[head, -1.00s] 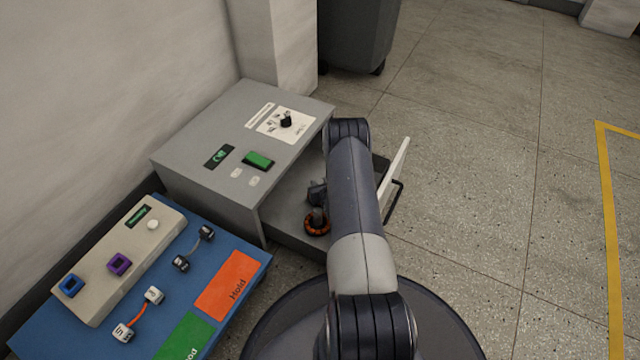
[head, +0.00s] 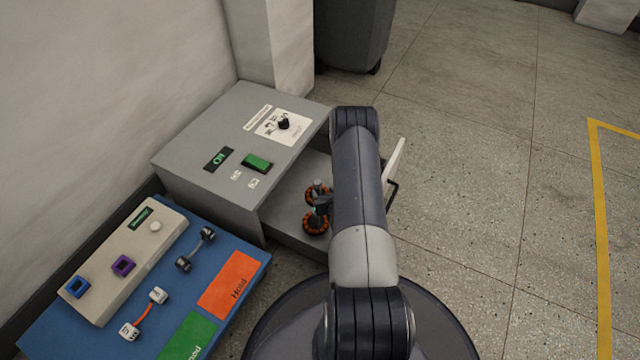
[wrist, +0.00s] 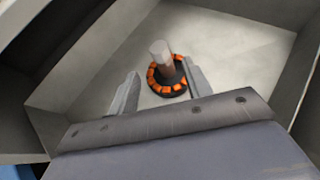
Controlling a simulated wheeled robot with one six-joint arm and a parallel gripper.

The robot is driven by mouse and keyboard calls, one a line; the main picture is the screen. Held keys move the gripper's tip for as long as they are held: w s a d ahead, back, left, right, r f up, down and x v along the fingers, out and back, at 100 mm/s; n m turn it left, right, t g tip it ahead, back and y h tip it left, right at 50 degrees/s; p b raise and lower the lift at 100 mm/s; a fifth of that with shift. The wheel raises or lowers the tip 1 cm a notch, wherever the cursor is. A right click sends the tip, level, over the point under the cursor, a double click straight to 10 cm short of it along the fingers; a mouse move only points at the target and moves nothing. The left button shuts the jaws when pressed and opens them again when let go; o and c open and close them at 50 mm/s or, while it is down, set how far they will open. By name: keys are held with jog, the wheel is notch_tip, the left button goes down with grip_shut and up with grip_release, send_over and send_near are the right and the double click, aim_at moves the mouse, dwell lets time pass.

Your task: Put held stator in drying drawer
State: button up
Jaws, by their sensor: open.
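Two stators, orange-and-black rings, show in the drying drawer (head: 285,215) in the head view. The farther stator (head: 312,196) has a grey post standing up from it. The nearer stator (head: 315,226) lies close in front of it. My gripper (wrist: 162,75) is open; in the wrist view one stator (wrist: 167,86) sits flat on the drawer floor, seen between and beyond the two fingers, with its grey post upright. I cannot tell which of the two it is. My arm hides the drawer's right part in the head view.
The grey drying cabinet (head: 215,150) has a green button and a knob on top. The drawer front (head: 396,165) stands pulled out to the right. A blue board (head: 60,335) with orange and green areas and small parts lies at lower left. Floor at right is clear.

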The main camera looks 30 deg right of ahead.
jog(key=shift+p+v, duration=0.35)
jog(key=shift+v, duration=1.25)
